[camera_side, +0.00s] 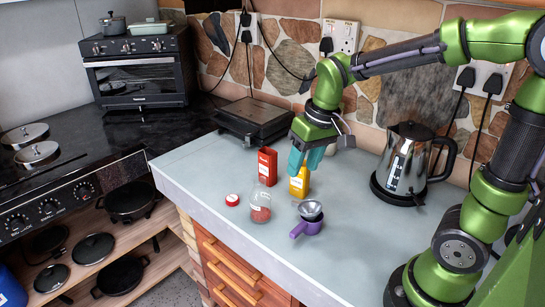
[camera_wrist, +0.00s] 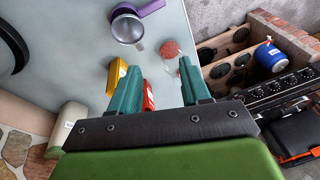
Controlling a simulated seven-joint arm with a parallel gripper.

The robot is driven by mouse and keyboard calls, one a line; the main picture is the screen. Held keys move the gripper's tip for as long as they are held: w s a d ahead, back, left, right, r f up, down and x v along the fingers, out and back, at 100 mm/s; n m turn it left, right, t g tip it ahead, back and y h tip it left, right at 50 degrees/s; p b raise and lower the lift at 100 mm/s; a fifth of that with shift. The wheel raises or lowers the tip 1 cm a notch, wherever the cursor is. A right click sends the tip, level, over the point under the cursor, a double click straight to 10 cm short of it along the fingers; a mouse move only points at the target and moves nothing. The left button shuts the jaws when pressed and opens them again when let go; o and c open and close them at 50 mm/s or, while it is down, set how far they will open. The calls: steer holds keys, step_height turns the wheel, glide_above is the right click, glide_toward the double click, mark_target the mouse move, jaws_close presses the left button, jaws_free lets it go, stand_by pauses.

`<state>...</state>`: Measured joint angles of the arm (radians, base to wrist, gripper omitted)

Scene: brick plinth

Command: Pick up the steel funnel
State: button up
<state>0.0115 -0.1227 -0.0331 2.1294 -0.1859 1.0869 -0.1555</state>
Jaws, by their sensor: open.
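The steel funnel (camera_side: 311,209) is a small shiny cone on the pale counter, at the front middle in the side view. It sits over a purple cup (camera_side: 304,228) with a handle. In the wrist view the funnel (camera_wrist: 128,29) shows as a grey ring at the upper left, with the purple handle to its right. My gripper (camera_side: 306,158) has teal fingers pointing down and hangs above the counter near the yellow box, behind the funnel and apart from it. The fingers (camera_wrist: 153,68) are spread, with nothing held between them.
A red box (camera_side: 267,165), a yellow box (camera_side: 299,184), a glass jar with red contents (camera_side: 260,207) and a red lid (camera_side: 232,200) stand near the funnel. A kettle (camera_side: 407,158) is at the right. The counter (camera_side: 205,165) is clear at the left.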

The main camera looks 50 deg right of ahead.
mark_target(296, 201)
steer(key=w+d+f+n+g+h, duration=0.1)
steer(key=w+d+f+n+g, duration=0.15)
steer(key=w, duration=0.25)
steer(key=f, duration=1)
steer(key=shift+s+d+f, duration=0.1)
steer(key=shift+d+f, duration=0.2)
steer(key=shift+f, duration=0.05)
steer(key=shift+s+d+f, duration=0.1)
steer(key=shift+d+f, duration=0.1)
steer(key=shift+f, duration=1.15)
steer(key=shift+s+d+f, duration=0.1)
steer(key=shift+d+f, duration=0.1)
steer(key=shift+f, duration=1.1)
jaws_close()
